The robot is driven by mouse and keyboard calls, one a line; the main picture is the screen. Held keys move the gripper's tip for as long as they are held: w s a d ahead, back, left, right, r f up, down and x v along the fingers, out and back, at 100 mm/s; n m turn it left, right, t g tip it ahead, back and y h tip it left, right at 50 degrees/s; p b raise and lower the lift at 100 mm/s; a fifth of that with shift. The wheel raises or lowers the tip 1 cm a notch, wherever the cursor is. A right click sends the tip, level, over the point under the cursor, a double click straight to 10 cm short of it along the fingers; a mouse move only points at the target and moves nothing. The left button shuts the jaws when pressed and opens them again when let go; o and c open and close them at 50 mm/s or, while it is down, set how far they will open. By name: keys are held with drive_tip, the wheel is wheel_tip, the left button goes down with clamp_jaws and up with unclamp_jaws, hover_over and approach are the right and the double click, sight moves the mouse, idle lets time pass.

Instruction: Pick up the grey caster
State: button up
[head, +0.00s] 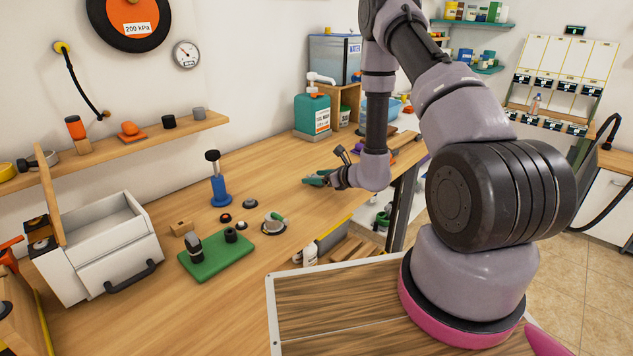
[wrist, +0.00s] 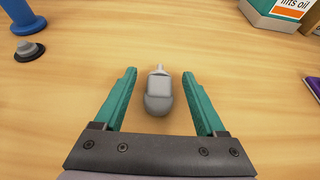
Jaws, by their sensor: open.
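The grey caster (wrist: 158,92) lies on the wooden bench in the wrist view, with a rounded grey end towards me and a narrow pale tip pointing away. My gripper (wrist: 160,90) is open, with one teal finger on each side of the caster and bare wood showing in both gaps. The fingers do not touch it. In the head view my gripper (head: 318,179) is low over the middle of the bench, and I cannot make out the caster there.
A teal oil jug (head: 312,113) stands behind my gripper. A blue stand with a dark knob (head: 220,188), small dark discs, and a green block (head: 215,258) lie left of it. A white drawer box (head: 105,245) is at far left. Bench around the caster is clear.

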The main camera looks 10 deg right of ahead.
clamp_jaws()
drive_tip(key=shift+r, duration=0.15)
wheel_tip(320, 180, up, 10)
drive_tip(key=shift+f, duration=0.15)
drive_tip(key=shift+a, duration=0.1)
idle(0.3)
